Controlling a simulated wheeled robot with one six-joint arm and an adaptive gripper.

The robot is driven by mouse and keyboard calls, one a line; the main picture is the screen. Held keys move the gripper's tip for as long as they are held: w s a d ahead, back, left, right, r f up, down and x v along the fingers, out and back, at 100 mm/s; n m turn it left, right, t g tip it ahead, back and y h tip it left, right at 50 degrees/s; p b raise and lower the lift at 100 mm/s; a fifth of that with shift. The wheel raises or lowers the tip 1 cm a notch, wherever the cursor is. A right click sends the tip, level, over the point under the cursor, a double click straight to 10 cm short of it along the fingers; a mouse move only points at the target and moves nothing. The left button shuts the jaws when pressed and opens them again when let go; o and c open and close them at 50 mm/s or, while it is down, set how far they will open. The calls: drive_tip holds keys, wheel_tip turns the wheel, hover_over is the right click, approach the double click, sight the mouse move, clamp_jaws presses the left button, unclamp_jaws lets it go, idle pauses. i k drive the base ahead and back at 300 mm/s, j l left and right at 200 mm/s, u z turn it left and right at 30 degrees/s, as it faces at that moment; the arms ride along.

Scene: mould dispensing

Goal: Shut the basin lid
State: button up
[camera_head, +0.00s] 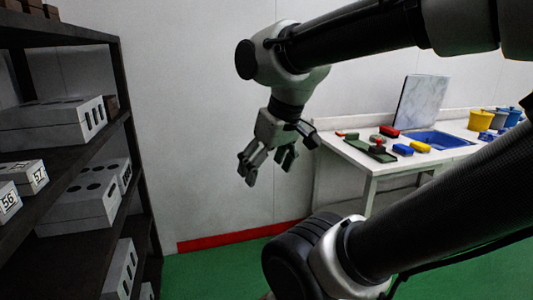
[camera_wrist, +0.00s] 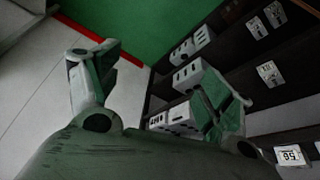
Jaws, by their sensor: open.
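The basin (camera_head: 436,139) is a blue recess in the white table at the right of the head view. Its lid (camera_head: 421,103) is a pale, marbled panel that stands nearly upright, tilted back a little, at the basin's back left. The basin is open. My gripper (camera_head: 266,172) hangs in the air to the left of the table, well apart from the lid. Its fingers are spread and empty. In the wrist view, the open fingers of my gripper (camera_wrist: 160,85) show with nothing between them. Neither basin nor lid shows in the wrist view.
A dark shelf (camera_head: 127,120) with grey moulds (camera_head: 85,198) stands at the left. On the table (camera_head: 350,155) lie several coloured blocks (camera_head: 389,131) and a dark green tray (camera_head: 368,151). Yellow (camera_head: 480,119) and blue buckets stand at the far right. Green floor (camera_head: 225,270) lies between shelf and table.

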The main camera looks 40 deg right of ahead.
sight(422, 95)
drive_tip(key=z, duration=2.65)
drive_tip(key=i+u, duration=0.15)
drive_tip(key=u, duration=0.6)
drive_tip(key=i+l+u, duration=0.5)
drive_tip(key=l, duration=0.15)
drive_tip(key=l+u, duration=0.25)
drive_tip(key=i+l, duration=0.05)
drive_tip(key=l, duration=0.05)
